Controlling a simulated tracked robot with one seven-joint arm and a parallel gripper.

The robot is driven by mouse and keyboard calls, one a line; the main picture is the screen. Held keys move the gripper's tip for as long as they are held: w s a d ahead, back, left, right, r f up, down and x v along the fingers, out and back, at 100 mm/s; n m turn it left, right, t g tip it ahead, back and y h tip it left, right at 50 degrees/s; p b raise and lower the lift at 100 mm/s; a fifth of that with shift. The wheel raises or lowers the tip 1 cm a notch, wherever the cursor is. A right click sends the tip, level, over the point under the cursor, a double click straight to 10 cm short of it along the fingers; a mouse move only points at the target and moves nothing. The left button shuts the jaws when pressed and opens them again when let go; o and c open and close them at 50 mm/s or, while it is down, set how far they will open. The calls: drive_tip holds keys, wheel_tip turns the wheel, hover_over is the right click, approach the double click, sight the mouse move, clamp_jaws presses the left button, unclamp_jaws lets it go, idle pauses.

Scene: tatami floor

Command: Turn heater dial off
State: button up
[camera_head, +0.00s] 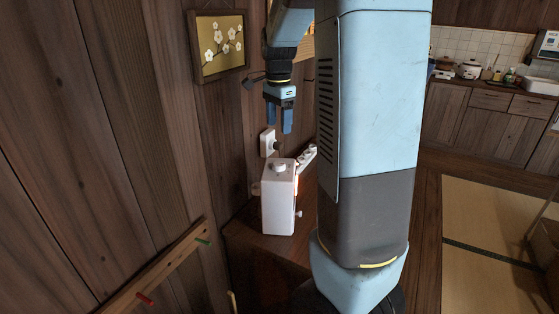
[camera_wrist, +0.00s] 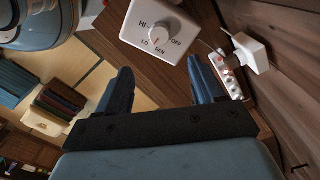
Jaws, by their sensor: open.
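The heater (camera_head: 277,208) is a white upright box on a dark wooden cabinet, with its round white dial (camera_head: 280,167) on top. In the wrist view the heater's top (camera_wrist: 133,28) shows the labels HI, LO, FAN and OFF around the dial (camera_wrist: 163,45). A small red mark shows on the dial's lower side, towards LO and FAN; the exact setting is hard to tell. My gripper (camera_head: 280,117) is open and empty, pointing down above the heater and apart from the dial. Its two fingers also show in the wrist view (camera_wrist: 160,72), below the dial in the picture.
A white power strip (camera_head: 308,156) lies behind the heater, and a white plug or adapter (camera_wrist: 250,53) sits beside it. The wooden wall with a flower picture (camera_head: 218,47) stands close by. A wall rail with coloured pegs (camera_head: 165,270) is at lower left. Tatami lies right.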

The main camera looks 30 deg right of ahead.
sight(279, 163)
wheel_tip(279, 163, down, 13)
drive_tip(key=shift+f, duration=0.15)
idle(0.4)
drive_tip(key=c, duration=1.1)
